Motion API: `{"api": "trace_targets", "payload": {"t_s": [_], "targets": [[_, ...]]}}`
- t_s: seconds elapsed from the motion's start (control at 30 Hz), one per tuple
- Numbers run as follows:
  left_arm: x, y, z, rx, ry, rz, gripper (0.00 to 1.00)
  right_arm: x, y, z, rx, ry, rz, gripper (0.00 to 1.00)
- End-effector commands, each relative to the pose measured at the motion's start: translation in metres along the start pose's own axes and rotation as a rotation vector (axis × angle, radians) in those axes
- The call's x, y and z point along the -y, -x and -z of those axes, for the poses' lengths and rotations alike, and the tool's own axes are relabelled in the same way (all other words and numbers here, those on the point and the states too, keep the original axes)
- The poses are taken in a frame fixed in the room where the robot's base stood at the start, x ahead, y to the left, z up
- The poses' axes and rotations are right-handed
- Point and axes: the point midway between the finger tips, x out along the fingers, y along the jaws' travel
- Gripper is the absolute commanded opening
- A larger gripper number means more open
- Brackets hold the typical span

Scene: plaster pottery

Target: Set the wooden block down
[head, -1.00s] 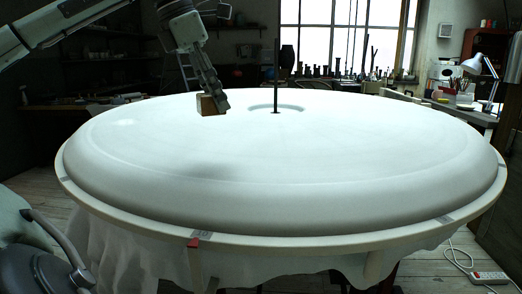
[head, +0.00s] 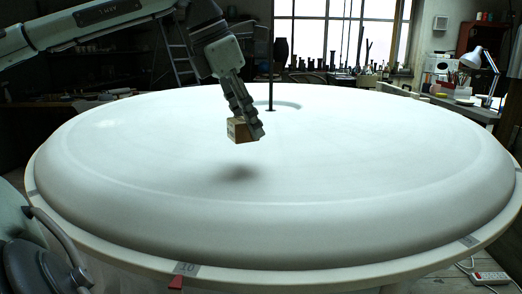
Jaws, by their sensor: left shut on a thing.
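The wooden block (head: 237,131) is a small light-brown cube in the head view, a little above the middle of the picture. My left gripper (head: 250,132) comes down from the upper left and is shut on the block. The block hangs above the large round white plaster disc (head: 330,190). A dark soft shadow lies on the disc below the block and apart from it. The far side of the block is hidden by the fingers. My right gripper is not in view.
A thin dark rod (head: 271,70) rises from a shallow hollow at the disc's centre, just behind the gripper. The disc's front and right surface is bare. A desk with a white lamp (head: 474,62) stands at the back right.

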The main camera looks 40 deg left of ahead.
Motion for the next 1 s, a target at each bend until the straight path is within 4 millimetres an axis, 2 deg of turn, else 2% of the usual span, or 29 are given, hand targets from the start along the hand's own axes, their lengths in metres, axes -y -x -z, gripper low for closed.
{"api": "trace_targets", "payload": {"t_s": [0.1,0.2,0.37,0.6,0.77,0.97,1.0], "targets": [[0.015,-0.015,-0.007,-0.004,-0.002,-0.001,0.13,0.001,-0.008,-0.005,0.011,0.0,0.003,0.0],[0.021,-0.022,-0.01,-0.002,0.0,-0.001,0.13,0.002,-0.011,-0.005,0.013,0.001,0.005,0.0],[0.023,-0.032,-0.007,0.0,0.0,0.0,0.13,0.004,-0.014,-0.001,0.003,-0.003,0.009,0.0],[0.023,-0.06,0.004,0.002,0.0,0.001,0.13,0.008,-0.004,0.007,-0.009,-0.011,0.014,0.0],[0.022,-0.06,0.004,0.001,0.0,-0.001,0.13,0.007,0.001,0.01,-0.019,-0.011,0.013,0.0],[0.022,-0.063,0.006,0.001,0.0,-0.001,0.13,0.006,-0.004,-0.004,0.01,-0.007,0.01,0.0],[0.022,-0.062,0.005,0.0,0.0,-0.001,0.46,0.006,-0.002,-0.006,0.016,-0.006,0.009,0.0]]}}
